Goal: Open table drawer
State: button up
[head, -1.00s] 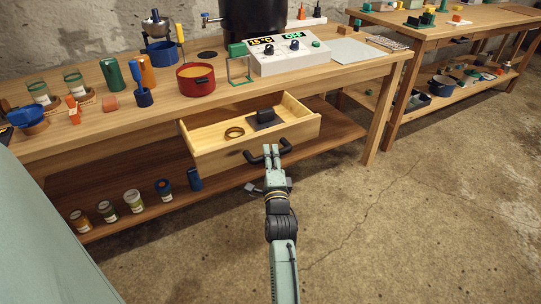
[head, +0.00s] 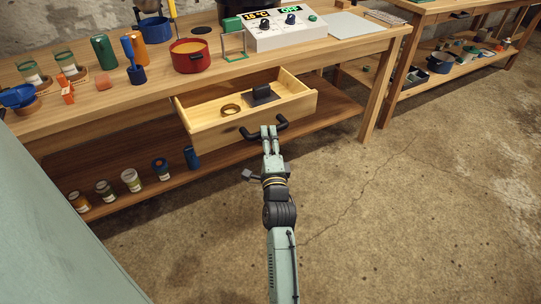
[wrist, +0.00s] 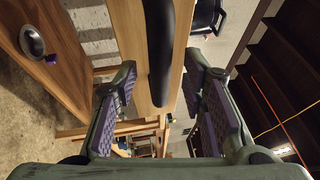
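The table drawer (head: 217,137) is pulled well out from under the workbench, and its inside shows in the head view. Its dark curved handle (head: 283,125) is on the front panel. The handle also shows in the wrist view (wrist: 161,50) as a black bar between my fingers. My gripper (head: 268,131) is at the handle, its fingertips by the middle of the bar. In the wrist view, my gripper (wrist: 160,72) has its purple-padded fingers apart, with gaps on both sides of the bar. Contact with the bar cannot be made out.
A brass ring (head: 231,109) and a dark block (head: 262,96) lie in the drawer. The workbench (head: 130,98) carries a red pot (head: 190,61) and a control box (head: 290,34). Several jars stand on its lower shelf (head: 215,163). The floor (head: 400,220) at right is clear.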

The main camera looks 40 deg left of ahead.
jog(key=v, duration=0.9)
jog(key=shift+r, duration=0.1)
